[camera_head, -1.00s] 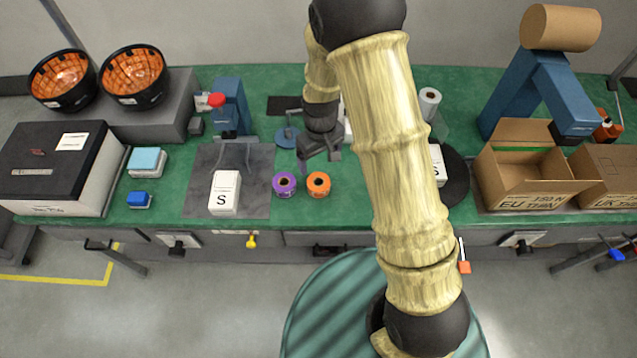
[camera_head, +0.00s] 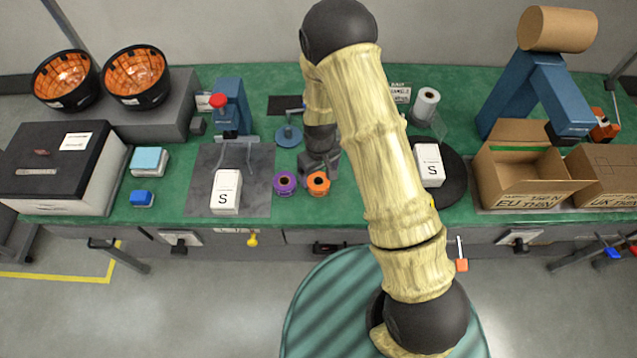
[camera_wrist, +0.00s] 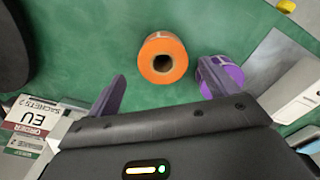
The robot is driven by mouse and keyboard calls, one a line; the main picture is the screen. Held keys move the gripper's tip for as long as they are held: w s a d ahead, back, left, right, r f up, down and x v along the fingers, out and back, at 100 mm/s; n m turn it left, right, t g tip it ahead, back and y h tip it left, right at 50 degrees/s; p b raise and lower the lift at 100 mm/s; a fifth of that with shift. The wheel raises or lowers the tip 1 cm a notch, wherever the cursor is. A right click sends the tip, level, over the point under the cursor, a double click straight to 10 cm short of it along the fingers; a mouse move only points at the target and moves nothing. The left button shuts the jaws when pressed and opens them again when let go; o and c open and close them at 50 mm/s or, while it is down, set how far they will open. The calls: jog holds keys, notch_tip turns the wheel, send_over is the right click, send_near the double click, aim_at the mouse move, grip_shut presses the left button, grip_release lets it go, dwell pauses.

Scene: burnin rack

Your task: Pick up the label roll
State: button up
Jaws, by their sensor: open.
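An orange roll (camera_head: 318,184) with a dark core stands on the green bench. A purple roll (camera_head: 285,183) stands just left of it. In the wrist view the orange roll (camera_wrist: 163,58) is beyond my fingertips, roughly centred between them, and the purple roll (camera_wrist: 221,76) is at the right finger. My gripper (camera_wrist: 162,84) is open with nothing between its purple fingers. In the head view my gripper (camera_head: 318,166) hangs just behind the orange roll, partly hidden by my wrist. A white roll (camera_head: 427,103) is at the back right.
A grey mat (camera_head: 257,196) with a white box marked S (camera_head: 226,190) lies left of the rolls. A dark round plate (camera_head: 453,172) with another white box (camera_head: 429,165) is to the right. Open bench shows in front of the rolls.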

aim_at(318, 180)
jog(key=shift+a+f+p, duration=0.15)
jog(key=shift+f+p, duration=0.3)
jog(key=shift+f, duration=0.75)
jog(key=shift+a+f+p, duration=0.1)
jog(key=shift+f+p, duration=0.3)
jog(key=shift+f, duration=0.75)
jog(key=c, duration=1.1)
jog(key=shift+r, duration=0.1)
notch_tip(318, 180, up, 10)
jog(key=b, duration=0.2)
jog(key=shift+d, duration=0.1)
